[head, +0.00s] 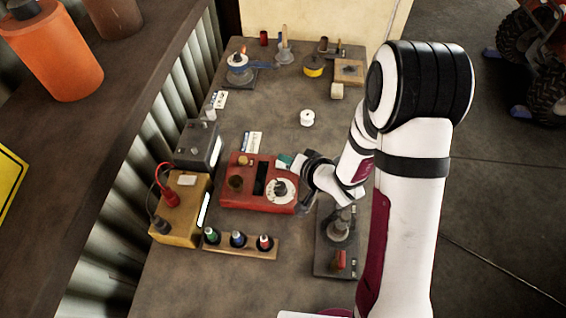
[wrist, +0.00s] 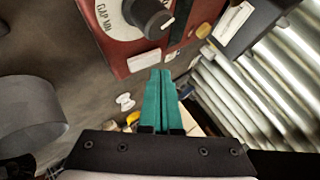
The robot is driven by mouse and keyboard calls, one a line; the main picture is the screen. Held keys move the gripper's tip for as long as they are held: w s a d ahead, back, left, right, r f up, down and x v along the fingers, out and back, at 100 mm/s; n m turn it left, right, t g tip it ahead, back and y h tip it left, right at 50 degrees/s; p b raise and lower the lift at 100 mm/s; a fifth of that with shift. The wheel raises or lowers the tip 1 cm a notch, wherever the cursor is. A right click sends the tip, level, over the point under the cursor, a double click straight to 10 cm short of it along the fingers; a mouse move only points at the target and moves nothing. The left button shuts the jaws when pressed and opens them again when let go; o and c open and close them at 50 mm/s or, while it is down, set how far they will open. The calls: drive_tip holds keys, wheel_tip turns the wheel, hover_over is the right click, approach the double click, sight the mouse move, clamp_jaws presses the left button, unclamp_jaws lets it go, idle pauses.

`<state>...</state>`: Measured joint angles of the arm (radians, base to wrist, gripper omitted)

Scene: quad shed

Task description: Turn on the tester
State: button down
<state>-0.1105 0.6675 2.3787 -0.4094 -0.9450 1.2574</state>
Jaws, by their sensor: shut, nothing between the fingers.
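The tester is likely the red box (head: 235,197) on the bench, with a black window, a brass-coloured knob (head: 243,160) and a white dial with a black knob (head: 280,187). In the wrist view the red box (wrist: 112,52) is at the top, with the black dial knob (wrist: 150,15) and its white pointer mark. The dial lettering seems to read "GAP MM". My gripper (head: 285,160) has teal fingers and is at the box's back right edge, near the dial. The fingers (wrist: 160,72) are together and empty, apart from the knob.
A yellow box (head: 180,212) with red and black leads and a grey box (head: 198,146) stand left. A wooden rack (head: 240,247) with several coloured-top pieces lies in front. A dark stand (head: 335,245) is right. A white spool (head: 307,118) sits behind, with clear bench around it.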

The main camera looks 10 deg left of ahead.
drive_tip(key=shift+f, duration=0.15)
idle(0.3)
drive_tip(key=shift+a+f, duration=0.1)
drive_tip(key=shift+f, duration=0.15)
drive_tip(key=shift+f, duration=0.15)
idle(0.6)
drive_tip(key=shift+r, duration=0.55)
drive_tip(key=shift+d+r, duration=0.25)
drive_tip(key=shift+r, duration=1)
drive_tip(key=shift+d+r, duration=0.2)
drive_tip(key=shift+r, duration=1)
